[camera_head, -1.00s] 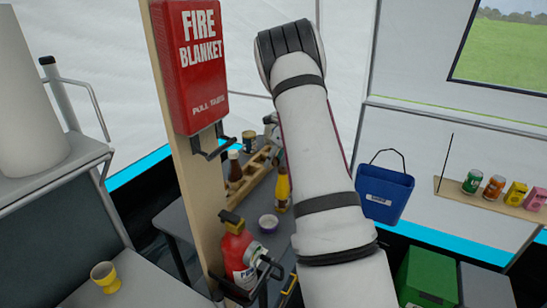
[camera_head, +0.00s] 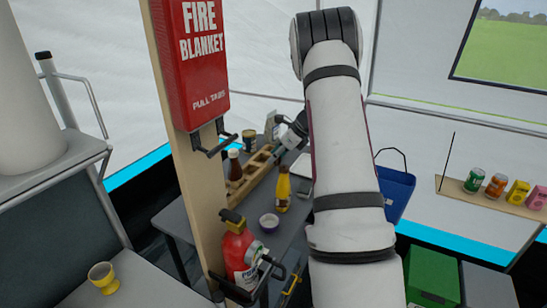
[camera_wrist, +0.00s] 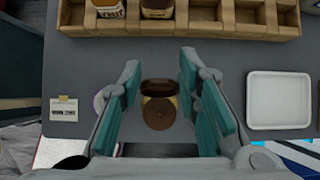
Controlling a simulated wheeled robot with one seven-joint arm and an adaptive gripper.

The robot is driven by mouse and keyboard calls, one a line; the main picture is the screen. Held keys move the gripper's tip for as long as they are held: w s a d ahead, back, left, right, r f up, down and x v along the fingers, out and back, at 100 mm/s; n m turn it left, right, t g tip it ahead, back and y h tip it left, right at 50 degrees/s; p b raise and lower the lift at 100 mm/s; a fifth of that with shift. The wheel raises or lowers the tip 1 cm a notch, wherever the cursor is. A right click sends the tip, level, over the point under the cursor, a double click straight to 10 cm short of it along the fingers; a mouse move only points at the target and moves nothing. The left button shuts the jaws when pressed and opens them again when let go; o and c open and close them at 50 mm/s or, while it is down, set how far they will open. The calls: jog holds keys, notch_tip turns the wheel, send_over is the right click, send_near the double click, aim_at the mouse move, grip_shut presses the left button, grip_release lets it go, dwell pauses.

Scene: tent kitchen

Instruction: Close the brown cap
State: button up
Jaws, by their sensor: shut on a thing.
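The brown cap (camera_wrist: 158,113) shows in the middle of the wrist view, round and seen from above. Its lid (camera_wrist: 158,88) stands open, hinged up on the far side. How firmly the pads touch is hard to see. In the head view a yellow bottle with a dark top (camera_head: 283,187) stands on the grey table in front of the wooden rack.
The wooden rack (camera_wrist: 215,30) with bottles runs along the far side. A white tray (camera_wrist: 280,100) lies to the right. A small purple-white bowl (camera_head: 268,222) stands near the bottle. A post with a fire blanket box (camera_head: 196,60) and a fire extinguisher (camera_head: 238,255) stand at left front.

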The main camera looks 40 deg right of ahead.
aim_at(288, 168)
jog(key=t+b, duration=0.1)
jog(key=s+t+y+b, duration=0.1)
jog(key=t, duration=0.1)
jog(key=shift+s+d+f+t+b, duration=0.1)
jog(key=shift+d+f+t+b, duration=0.05)
jog(key=shift+d+t+b, duration=0.2)
jog(key=t+b, duration=0.1)
jog(key=s+t+y+b, duration=0.1)
jog(key=t+b, duration=0.2)
jog(key=shift+s+d+f+y, duration=0.2)
jog(key=shift+s+f+y, duration=0.05)
jog(key=shift+y, duration=0.15)
jog(key=shift+c, duration=0.2)
jog(key=t+b, duration=0.1)
jog(key=t, duration=0.1)
jog(key=s+f+t+y+b, duration=0.1)
jog(key=t, duration=0.1)
jog(key=t+y+b, duration=0.1)
jog(key=t+b, duration=0.1)
jog(key=shift+s+d+f, duration=0.15)
jog(key=shift+s+d, duration=0.1)
jog(key=shift+s, duration=0.1)
jog(key=o, duration=1.2)
jog(key=v, duration=1.2)
jog(key=shift+w+f, duration=0.1)
jog(key=shift+f, duration=0.1)
